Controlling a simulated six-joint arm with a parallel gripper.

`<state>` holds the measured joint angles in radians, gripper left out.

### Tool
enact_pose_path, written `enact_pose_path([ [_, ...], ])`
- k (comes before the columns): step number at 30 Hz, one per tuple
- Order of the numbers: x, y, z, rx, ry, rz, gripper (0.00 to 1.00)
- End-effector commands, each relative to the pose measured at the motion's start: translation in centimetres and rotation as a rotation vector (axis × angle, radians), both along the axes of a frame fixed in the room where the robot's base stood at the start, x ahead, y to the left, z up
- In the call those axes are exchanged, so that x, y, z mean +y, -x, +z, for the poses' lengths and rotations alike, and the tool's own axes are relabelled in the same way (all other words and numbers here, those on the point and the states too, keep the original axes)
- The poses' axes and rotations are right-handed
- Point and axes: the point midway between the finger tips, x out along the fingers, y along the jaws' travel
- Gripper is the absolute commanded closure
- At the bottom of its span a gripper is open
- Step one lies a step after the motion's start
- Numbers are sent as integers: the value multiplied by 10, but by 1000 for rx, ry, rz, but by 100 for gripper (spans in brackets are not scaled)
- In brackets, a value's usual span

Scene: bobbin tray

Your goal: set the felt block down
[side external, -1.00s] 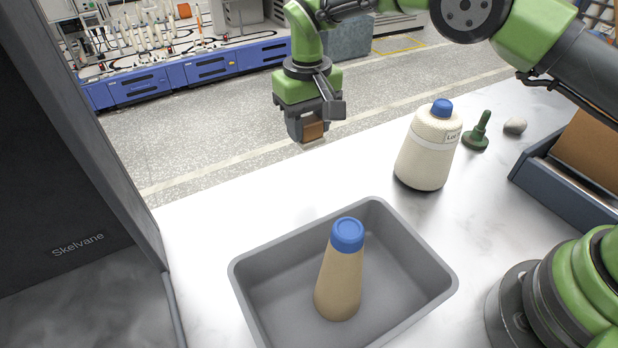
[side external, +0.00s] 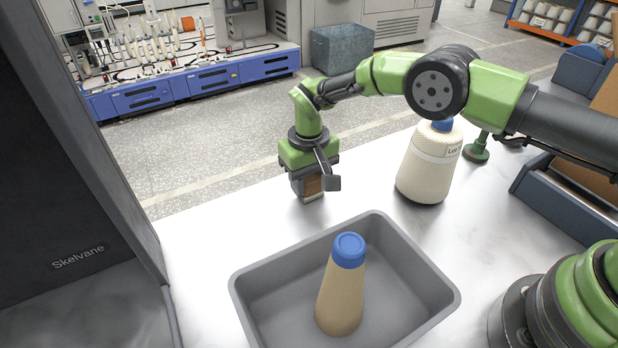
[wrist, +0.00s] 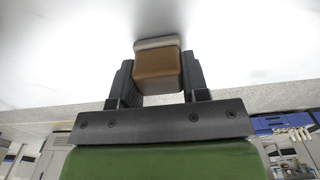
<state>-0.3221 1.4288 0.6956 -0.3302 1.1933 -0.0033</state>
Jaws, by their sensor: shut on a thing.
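The felt block, a brown block (side external: 313,186) with a pale felt layer on its lower face, is held in my gripper (side external: 308,190). The jaws point down over the table's far edge area, behind the grey tray. In the wrist view the block (wrist: 157,70) sits between the two dark fingers of my gripper (wrist: 157,78), with its pale layer facing the white tabletop. The block is close to the tabletop (side external: 225,225). I cannot tell whether it touches it.
A grey tray (side external: 262,262) holds a tan cone with a blue cap (side external: 341,290). A cream yarn cone (side external: 425,165) stands right of my gripper. A green knobbed tool (side external: 477,150) is behind it. A dark cabinet (side external: 80,150) stands left. White table is bare left of the tray.

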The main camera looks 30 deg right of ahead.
Motion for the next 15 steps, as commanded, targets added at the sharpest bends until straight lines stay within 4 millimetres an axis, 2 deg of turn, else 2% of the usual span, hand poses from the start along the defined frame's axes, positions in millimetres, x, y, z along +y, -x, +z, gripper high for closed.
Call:
enact_pose_path([
  [1,0,0,-2,1,0,0,81],
  [2,0,0,-2,1,0,0,54],
  [3,0,0,-2,1,0,0,44],
  [5,0,0,-2,1,0,0,33],
  [15,0,0,2,0,0,0,33],
])
